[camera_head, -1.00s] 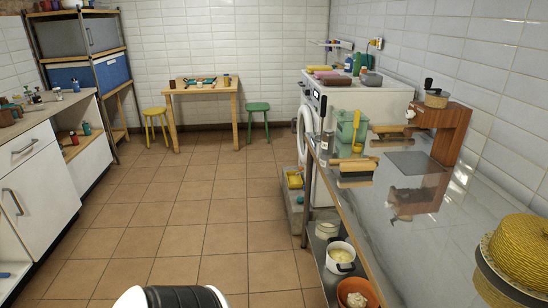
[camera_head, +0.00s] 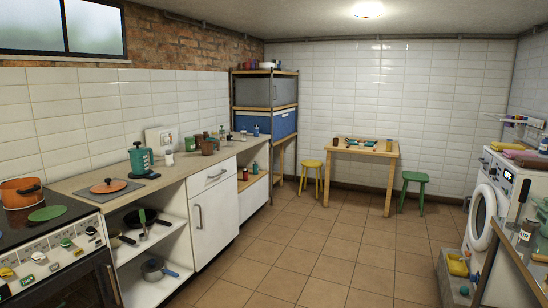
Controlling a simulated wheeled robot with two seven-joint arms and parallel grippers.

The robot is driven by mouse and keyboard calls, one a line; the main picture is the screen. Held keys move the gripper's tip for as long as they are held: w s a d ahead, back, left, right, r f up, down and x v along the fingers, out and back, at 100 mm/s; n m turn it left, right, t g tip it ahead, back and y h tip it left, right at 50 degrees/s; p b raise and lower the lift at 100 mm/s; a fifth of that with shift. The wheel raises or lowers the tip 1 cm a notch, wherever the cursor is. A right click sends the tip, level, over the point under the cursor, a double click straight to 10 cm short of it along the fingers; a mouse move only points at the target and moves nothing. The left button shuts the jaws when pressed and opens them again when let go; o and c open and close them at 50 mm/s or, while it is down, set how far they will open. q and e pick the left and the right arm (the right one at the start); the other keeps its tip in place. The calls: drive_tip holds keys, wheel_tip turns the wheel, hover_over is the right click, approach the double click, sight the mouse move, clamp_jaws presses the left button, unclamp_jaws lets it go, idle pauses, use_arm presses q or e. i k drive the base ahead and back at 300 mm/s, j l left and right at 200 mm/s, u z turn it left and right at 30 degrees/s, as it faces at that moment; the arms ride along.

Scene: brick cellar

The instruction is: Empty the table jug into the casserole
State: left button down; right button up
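An orange pot (camera_head: 20,193), which looks like the casserole, sits on the black hob at the left edge of the head view, its left side cut off. A teal pot with a black handle (camera_head: 139,159) stands upright on the wooden counter to its right. I cannot tell whether this or another vessel is the table jug. A brown vessel (camera_head: 208,146) stands farther back on the counter among bottles. An orange lid-like disc (camera_head: 108,186) lies on the counter near the hob. Neither gripper is in view.
The tiled floor (camera_head: 300,262) is clear in the middle. A wooden table (camera_head: 380,152) stands at the back between a yellow stool (camera_head: 311,165) and a green stool (camera_head: 415,178). A washing machine (camera_head: 490,205) stands on the right. Pans lie on the open shelves below the counter.

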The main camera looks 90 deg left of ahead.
sight(17, 193)
drive_tip(key=u, duration=2.95)
drive_tip(key=i+j+u, duration=0.1)
drive_tip(key=u, duration=0.3)
drive_tip(key=i+u, duration=0.2)
drive_tip(key=u, duration=0.15)
drive_tip(key=i+u, duration=0.2)
drive_tip(key=u, duration=0.2)
drive_tip(key=i+l, duration=0.15)
drive_tip(key=i, duration=0.4)
drive_tip(key=i+l, duration=0.15)
drive_tip(key=i, duration=0.4)
drive_tip(key=i+l, duration=0.1)
drive_tip(key=i, duration=0.5)
